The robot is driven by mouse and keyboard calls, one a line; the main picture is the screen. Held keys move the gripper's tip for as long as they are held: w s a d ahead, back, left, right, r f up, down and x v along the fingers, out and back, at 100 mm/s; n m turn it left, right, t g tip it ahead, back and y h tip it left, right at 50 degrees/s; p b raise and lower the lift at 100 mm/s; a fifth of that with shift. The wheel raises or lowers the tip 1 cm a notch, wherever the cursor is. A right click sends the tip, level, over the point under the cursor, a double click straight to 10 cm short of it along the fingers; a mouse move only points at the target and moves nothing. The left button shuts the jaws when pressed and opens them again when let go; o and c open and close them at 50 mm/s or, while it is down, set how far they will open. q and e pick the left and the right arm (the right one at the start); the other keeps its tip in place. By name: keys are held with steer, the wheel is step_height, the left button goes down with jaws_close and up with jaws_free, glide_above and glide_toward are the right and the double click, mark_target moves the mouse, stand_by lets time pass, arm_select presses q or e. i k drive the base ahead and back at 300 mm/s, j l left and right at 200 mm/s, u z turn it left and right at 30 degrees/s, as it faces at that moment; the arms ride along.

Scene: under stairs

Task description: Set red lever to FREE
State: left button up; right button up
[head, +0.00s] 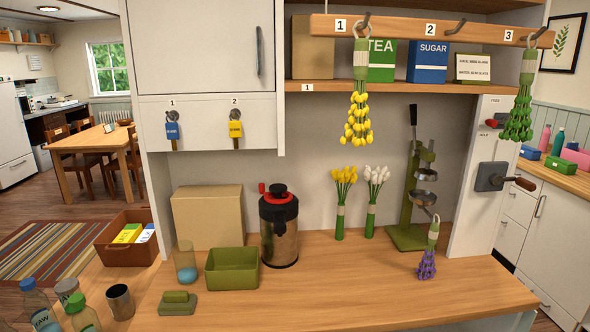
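A small red lever (491,123) sticks out to the left from a dark mount on the white side post (468,210) at the right of the counter. Small printed labels are above and below it, too small to read surely. Below it on the post is a grey crank box (490,177) with a dark handle and brown wooden knob (525,184). A bunch of yellow flowers and a green bunch hang near, the green one just right of the lever. Neither of my grippers is in view.
On the wooden counter (330,290) are a steel urn with a red-and-black top (279,225), a green press (410,200), a green tray (232,283), a cardboard box (207,215), and purple flowers (428,258). Bottles stand at front left. The front middle is clear.

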mark_target(493, 123)
steer(key=i+j+z, duration=0.1)
steer(key=z, duration=0.35)
steer(key=i+j+z, duration=0.2)
steer(key=z, duration=0.25)
steer(key=i+j+z, duration=0.2)
steer(key=z, duration=0.25)
